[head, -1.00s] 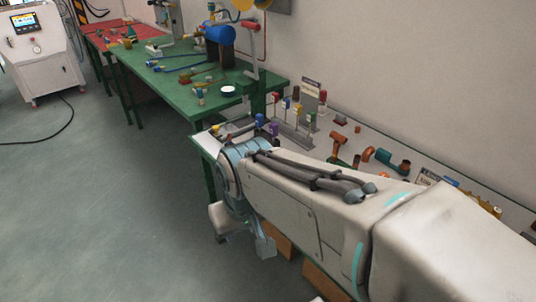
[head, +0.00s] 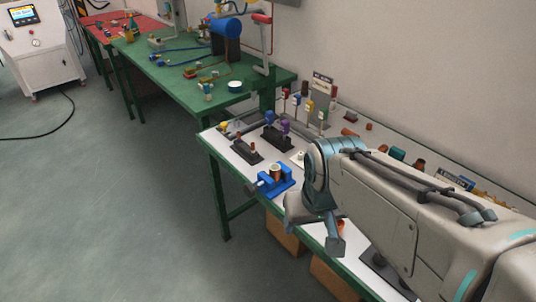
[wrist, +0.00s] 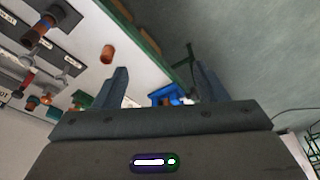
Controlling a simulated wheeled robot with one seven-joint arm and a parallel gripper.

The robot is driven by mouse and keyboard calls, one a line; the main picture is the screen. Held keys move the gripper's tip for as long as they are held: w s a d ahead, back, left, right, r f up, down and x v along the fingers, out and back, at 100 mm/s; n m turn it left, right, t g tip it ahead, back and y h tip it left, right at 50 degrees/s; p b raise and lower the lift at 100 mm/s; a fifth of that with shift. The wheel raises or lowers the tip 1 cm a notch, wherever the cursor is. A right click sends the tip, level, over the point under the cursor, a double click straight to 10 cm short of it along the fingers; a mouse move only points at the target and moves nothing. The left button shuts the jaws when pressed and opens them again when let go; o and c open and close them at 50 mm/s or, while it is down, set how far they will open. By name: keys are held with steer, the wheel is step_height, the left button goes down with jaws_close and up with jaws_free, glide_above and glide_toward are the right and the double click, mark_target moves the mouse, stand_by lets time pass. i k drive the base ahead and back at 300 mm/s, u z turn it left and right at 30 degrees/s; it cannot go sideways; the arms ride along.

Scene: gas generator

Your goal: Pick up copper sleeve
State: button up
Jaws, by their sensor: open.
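A short copper-coloured cylinder, which looks like the copper sleeve (wrist: 107,53), stands alone on the white tabletop in the wrist view, beyond my left finger. In the head view a small orange-brown piece (head: 341,223) shows partly behind my gripper (head: 318,229); it may be the same sleeve. My gripper (wrist: 161,78) is open and empty, its two fingers wide apart at the table's front edge. The sleeve is not between the fingers.
A blue vise (head: 275,181) holding a copper-coloured piece stands at the table's front left; it also shows in the wrist view (wrist: 166,95). Dark stands with coloured tools (head: 276,138) and pipe fittings (head: 397,153) lie farther back. Cardboard boxes (head: 285,234) are below.

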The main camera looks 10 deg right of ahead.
mark_target(274, 169)
steer(key=u, duration=0.45)
steer(key=k, duration=0.6)
steer(key=u, duration=0.95)
steer(key=i, duration=0.8)
steer(key=z, duration=0.85)
steer(key=i, duration=0.75)
steer(key=z, duration=0.8)
